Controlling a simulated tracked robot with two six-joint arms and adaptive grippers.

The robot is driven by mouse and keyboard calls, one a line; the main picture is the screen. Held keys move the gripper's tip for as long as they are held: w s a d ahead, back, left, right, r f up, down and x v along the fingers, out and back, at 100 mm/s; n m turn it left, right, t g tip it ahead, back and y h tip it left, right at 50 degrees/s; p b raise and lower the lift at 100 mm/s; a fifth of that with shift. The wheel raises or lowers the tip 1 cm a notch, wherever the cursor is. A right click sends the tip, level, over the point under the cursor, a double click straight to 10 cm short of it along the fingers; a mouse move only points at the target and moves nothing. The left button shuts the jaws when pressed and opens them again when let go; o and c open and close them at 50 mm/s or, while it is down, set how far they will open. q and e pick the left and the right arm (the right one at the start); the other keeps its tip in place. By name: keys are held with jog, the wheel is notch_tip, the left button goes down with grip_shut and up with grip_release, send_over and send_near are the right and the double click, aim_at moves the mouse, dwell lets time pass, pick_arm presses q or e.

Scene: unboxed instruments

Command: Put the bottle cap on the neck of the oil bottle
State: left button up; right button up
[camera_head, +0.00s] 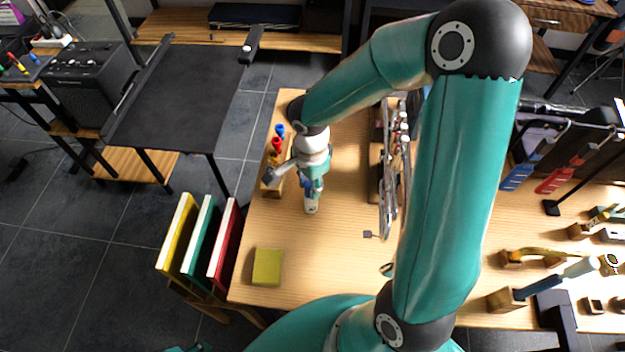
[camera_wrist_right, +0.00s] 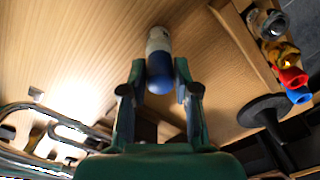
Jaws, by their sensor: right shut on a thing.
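My right gripper (camera_head: 309,190) reaches down over the left part of the wooden table.
A wooden rack (camera_wrist_right: 238,45) with several small coloured pieces stands close beside the gripper. A silver brass instrument (camera_head: 389,195) stands to the right in the head view. A yellow-green block (camera_head: 267,267) lies near the table's left front. Bare tabletop surrounds the bottle's front side.

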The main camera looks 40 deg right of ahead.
jog(key=shift+f+b, duration=0.75)
jog(key=shift+b, duration=0.15)
dwell(0.4)
jog(key=o, duration=0.8)
notch_tip(320, 180, up, 12)
dwell(0.7)
